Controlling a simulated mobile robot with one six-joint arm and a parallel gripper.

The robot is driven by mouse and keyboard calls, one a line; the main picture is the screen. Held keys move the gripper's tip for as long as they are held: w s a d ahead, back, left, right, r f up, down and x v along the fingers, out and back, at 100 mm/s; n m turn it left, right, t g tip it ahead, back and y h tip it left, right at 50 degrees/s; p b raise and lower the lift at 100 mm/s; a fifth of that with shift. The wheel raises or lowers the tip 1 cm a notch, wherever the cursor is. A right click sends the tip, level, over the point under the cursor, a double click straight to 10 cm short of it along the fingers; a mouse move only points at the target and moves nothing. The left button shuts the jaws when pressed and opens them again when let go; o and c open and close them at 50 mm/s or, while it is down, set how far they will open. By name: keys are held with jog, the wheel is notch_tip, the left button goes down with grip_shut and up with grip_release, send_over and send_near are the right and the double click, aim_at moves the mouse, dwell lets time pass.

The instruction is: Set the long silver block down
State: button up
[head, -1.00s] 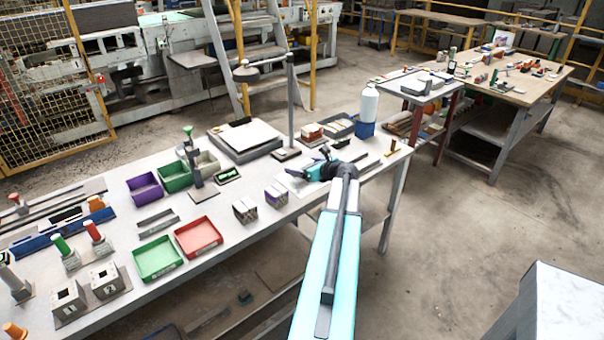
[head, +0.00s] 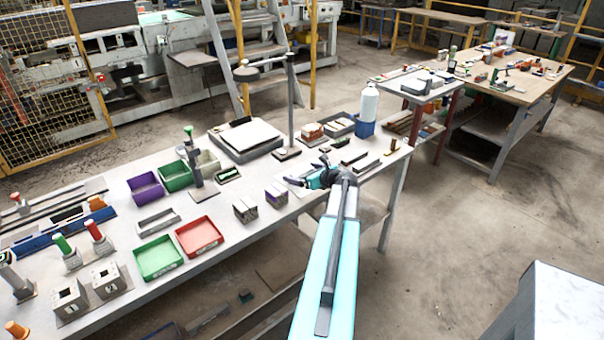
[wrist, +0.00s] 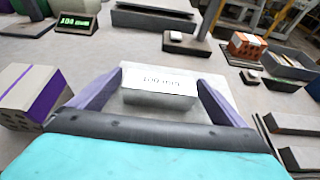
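In the wrist view the silver block (wrist: 158,84) has a bright pale face marked "100 mm", upside down, and a greyer near face. It sits between the two purple-grey fingers of my gripper (wrist: 160,78), whose tips meet its left and right sides. The gripper appears shut on it. A light grey plate (wrist: 226,94) lies under or behind the block; I cannot tell whether they touch. In the head view my gripper (head: 308,180) is low over the table near its right end, and the block is too small to make out there.
A block with a purple stripe (wrist: 32,93) stands close left of my gripper. Long grey bars (wrist: 296,124) lie to the right. A digital display (wrist: 77,22) and a post base (wrist: 186,43) stand beyond. Red (head: 199,236) and green trays (head: 158,258) lie further left on the table.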

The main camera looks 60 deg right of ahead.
dwell(0.3)
jog(key=shift+r, duration=0.2)
jog(key=shift+s+a+r, duration=0.15)
jog(key=shift+s+a, duration=0.05)
jog(key=shift+s, duration=0.3)
jog(key=b+v, duration=0.2)
jog(key=v, duration=0.9)
jog(key=shift+d, duration=0.1)
